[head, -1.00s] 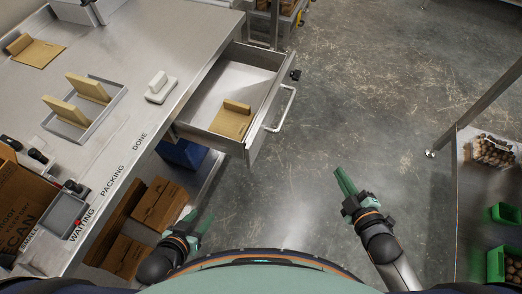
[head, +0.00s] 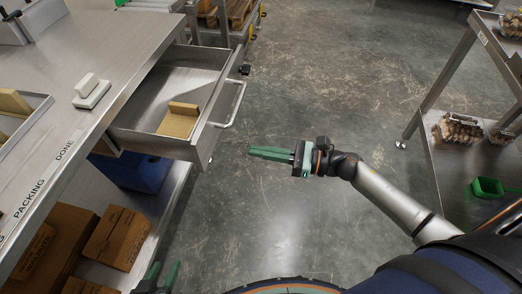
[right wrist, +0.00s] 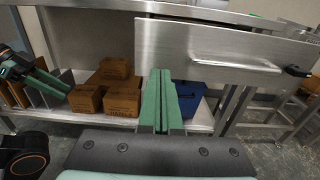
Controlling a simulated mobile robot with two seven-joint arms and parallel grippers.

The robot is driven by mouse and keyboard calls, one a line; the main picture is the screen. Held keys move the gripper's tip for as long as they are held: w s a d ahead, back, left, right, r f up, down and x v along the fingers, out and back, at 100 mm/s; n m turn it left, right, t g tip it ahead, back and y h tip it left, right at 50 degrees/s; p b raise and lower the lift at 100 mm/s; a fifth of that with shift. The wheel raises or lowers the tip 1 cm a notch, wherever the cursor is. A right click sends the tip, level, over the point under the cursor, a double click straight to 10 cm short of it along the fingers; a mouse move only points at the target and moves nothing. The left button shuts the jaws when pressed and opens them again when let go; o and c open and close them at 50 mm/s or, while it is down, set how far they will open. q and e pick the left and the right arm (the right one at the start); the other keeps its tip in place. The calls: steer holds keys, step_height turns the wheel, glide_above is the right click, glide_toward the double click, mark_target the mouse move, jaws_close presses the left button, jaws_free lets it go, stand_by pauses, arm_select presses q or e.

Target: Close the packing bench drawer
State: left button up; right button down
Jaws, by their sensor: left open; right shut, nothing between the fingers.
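The packing bench drawer (head: 209,137) is pulled out from the bench's right side, a steel box with a bar handle (head: 236,104) on its front. A tan clamshell tray (head: 178,122) lies inside it. My right gripper (head: 252,152) is shut and empty, in front of the drawer's near front corner and apart from it, with its fingers pointing left. In the right wrist view the drawer front (right wrist: 222,55) and its handle show above and right of the fingers (right wrist: 160,75). My left gripper (head: 163,274) is open and empty at the bottom, by the lower shelf, partly cut off.
The bench top (head: 112,45) holds a white block-shaped object (head: 91,92) and a tray at left. Cardboard boxes (head: 116,238) and a blue bin (head: 140,172) sit on the lower shelf. A rack (head: 440,175) stands at right. Open floor lies between.

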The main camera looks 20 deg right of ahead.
mark_target(207, 143)
steer(key=x, duration=1)
steer(key=shift+w+a+p, duration=0.1)
steer(key=shift+w+p, duration=0.05)
steer(key=shift+p, duration=0.2)
steer(key=shift+a, duration=0.1)
